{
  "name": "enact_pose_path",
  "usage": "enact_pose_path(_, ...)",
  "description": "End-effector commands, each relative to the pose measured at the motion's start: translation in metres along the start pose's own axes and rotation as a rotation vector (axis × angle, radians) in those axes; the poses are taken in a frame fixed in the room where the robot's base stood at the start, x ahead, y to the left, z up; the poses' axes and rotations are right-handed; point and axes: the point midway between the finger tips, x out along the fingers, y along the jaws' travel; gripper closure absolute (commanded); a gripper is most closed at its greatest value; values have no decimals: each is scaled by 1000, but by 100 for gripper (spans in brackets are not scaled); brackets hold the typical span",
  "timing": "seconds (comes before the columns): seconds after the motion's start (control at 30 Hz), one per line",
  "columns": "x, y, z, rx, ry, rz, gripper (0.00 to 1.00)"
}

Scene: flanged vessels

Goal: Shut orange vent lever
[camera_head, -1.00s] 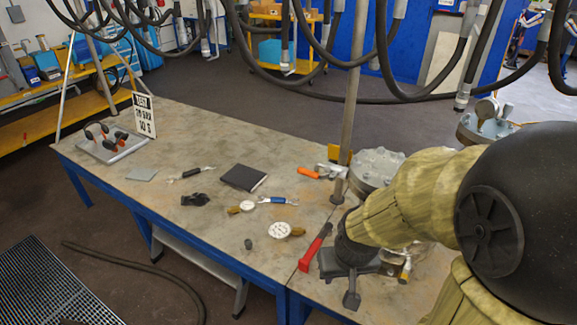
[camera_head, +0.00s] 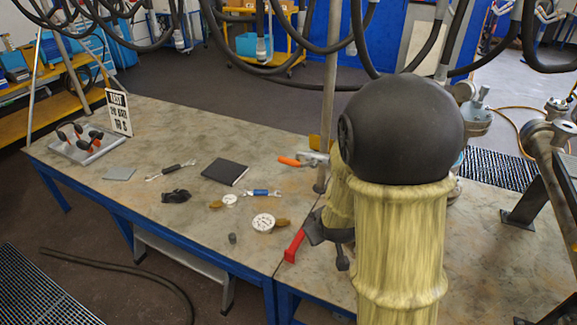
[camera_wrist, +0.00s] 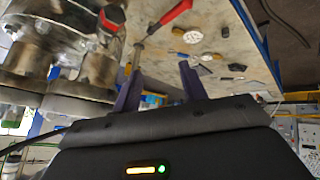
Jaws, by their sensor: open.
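An orange lever (camera_head: 290,161) sticks out to the left from a small metal fitting (camera_head: 314,158) near the post, in the head view. I cannot pick it out surely in the wrist view. My gripper (camera_head: 328,243) is low over the table, nearer the camera than the orange lever and apart from it. In the wrist view its two dark fingers (camera_wrist: 160,80) are spread with nothing held between them. A flanged metal vessel (camera_wrist: 50,45) fills the left of the wrist view. My arm hides most of the vessel area in the head view.
Round gauges (camera_head: 263,222), a black notebook (camera_head: 225,172) and small tools lie on the table (camera_head: 200,130). An upright post (camera_head: 328,110) and hanging hoses (camera_head: 365,45) are close behind. Pipework stands at right.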

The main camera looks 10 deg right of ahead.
Motion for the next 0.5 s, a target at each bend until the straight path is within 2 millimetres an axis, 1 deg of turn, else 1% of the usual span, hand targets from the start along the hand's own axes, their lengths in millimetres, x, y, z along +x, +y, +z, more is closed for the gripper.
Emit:
enact_pose_path(0.03, 17, 4, -2, -51, 38, 30, 57)
enact_pose_path(0.2, 54, 24, -21, -249, 193, 163, 57)
enact_pose_path(0.4, 82, 37, -42, -518, 365, 341, 57)
enact_pose_path(0.5, 91, 39, -51, -663, 449, 437, 57)
